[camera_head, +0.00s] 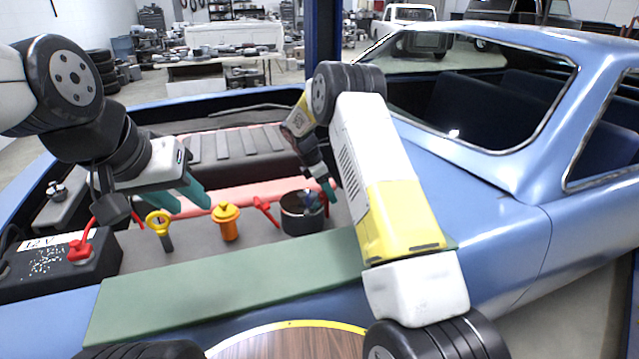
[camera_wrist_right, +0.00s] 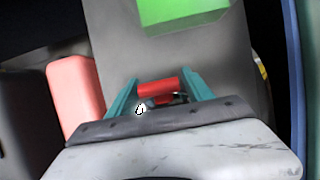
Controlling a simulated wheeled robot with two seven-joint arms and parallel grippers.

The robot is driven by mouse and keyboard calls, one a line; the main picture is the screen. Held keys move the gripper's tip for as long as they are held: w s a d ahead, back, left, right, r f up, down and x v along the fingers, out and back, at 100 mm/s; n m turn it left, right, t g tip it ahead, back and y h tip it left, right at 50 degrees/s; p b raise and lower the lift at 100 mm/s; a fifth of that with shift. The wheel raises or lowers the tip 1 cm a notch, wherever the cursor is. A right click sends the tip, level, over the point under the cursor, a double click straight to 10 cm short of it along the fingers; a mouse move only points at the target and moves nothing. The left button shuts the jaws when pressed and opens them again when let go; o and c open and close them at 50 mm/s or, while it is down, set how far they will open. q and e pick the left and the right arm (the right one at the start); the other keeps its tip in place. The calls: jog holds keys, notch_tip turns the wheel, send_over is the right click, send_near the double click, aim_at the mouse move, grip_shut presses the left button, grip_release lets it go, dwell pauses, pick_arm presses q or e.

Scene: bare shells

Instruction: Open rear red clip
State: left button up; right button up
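A red clip part (camera_wrist_right: 157,88) lies between the teal fingertips of my right gripper (camera_wrist_right: 160,80) in the right wrist view. The fingers stand apart on either side of it, with little gap; I cannot tell whether they touch it. In the head view my right gripper (camera_head: 321,184) points down behind the black canister (camera_head: 302,219), and a bit of red shows at its fingers. Another red clip-like piece (camera_head: 265,208) stands left of the canister.
An orange cap (camera_head: 228,222) stands between the dipstick and the canister. A battery (camera_head: 60,270) with a red terminal clamp (camera_head: 80,252) is at left. A green strip (camera_head: 220,292) covers the fender, and the blue car body lies right.

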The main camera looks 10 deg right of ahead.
grip_shut()
jog(key=shift+d, duration=0.1)
jog(key=shift+w+d+f+g+y, duration=0.15)
jog(key=shift+d+f+y, duration=0.05)
jog(key=shift+d+y, duration=0.65)
jog(key=shift+w+d+f+g+y, duration=0.2)
jog(key=shift+d+y, duration=0.45)
jog(key=shift+y, duration=0.45)
jog(key=shift+w+d+f+g+y, duration=0.15)
jog(key=shift+d+y, duration=0.6)
jog(key=shift+y, duration=0.2)
jog(key=o, duration=1.1)
grip_release()
